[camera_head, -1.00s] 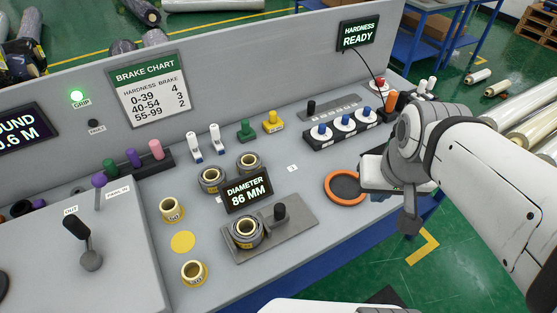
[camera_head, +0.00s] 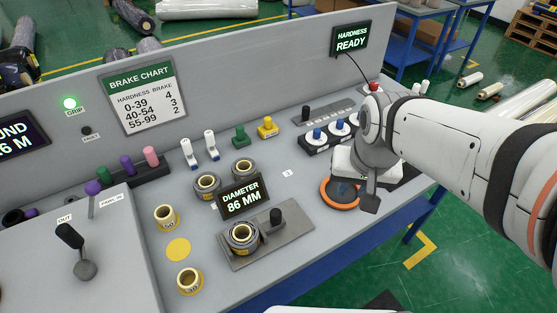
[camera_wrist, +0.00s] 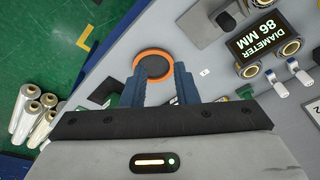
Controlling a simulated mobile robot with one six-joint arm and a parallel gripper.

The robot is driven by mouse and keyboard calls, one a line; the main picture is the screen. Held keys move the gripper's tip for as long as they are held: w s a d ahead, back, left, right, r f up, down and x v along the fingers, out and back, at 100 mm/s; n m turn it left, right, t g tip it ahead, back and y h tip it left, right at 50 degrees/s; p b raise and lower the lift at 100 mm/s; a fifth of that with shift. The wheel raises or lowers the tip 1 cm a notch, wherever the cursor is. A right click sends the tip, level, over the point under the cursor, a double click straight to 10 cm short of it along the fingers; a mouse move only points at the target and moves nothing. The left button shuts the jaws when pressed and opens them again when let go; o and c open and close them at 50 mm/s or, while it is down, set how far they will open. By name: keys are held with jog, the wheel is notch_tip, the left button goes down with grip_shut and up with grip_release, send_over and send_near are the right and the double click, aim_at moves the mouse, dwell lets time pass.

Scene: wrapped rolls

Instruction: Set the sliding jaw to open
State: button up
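The diameter gauge is a grey plate (camera_head: 294,241) on the bench, with a black upright knob (camera_head: 276,218) that looks like the sliding jaw's handle. A grey-and-yellow ring-shaped roll (camera_head: 242,237) sits on the plate just left of the knob. The knob's contact with the roll is unclear. A display (camera_head: 241,196) behind them reads DIAMETER 86 MM. My gripper (camera_wrist: 157,72) is open and empty, its two blue fingers apart above the orange-rimmed round pad (camera_wrist: 153,65). In the head view, it is right of the gauge, its fingers largely hidden by my wrist.
Several rolls stand around the gauge, including one behind the display (camera_head: 206,186). Blue-knobbed dials (camera_head: 317,134) and another black handle (camera_head: 306,113) are at the back. The bench between the gauge and the orange-rimmed pad is mostly clear.

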aim_at(275, 213)
jog(key=o, duration=0.4)
jog(key=shift+m+g, duration=0.7)
jog(key=shift+m, duration=0.2)
jog(key=w+a+f, duration=0.1)
jog(key=a+f, duration=0.1)
jog(key=a, duration=0.1)
jog(key=w+a+f, duration=0.2)
jog(key=w+a+f+b, duration=0.1)
jog(key=w+a+f, duration=0.1)
jog(key=a, duration=0.1)
jog(key=shift+a+f, duration=0.35)
jog(key=shift+f, duration=0.05)
jog(key=shift+o, duration=0.3)
jog(key=shift+m+g, duration=0.5)
jog(key=shift+m, duration=0.3)
jog(key=a+f, duration=0.3)
jog(key=a, duration=0.1)
jog(key=w+a+f, duration=0.1)
jog(key=a+f, duration=0.1)
jog(key=shift+a+f+b, duration=0.3)
jog(key=shift+a+b, duration=0.05)
jog(key=shift+a, duration=0.05)
jog(key=shift+a+f, duration=0.15)
jog(key=shift+f, duration=0.1)
notch_tip(275, 213, down, 8)
jog(key=shift+r, duration=0.25)
jog(key=shift+c, duration=0.2)
grip_shut()
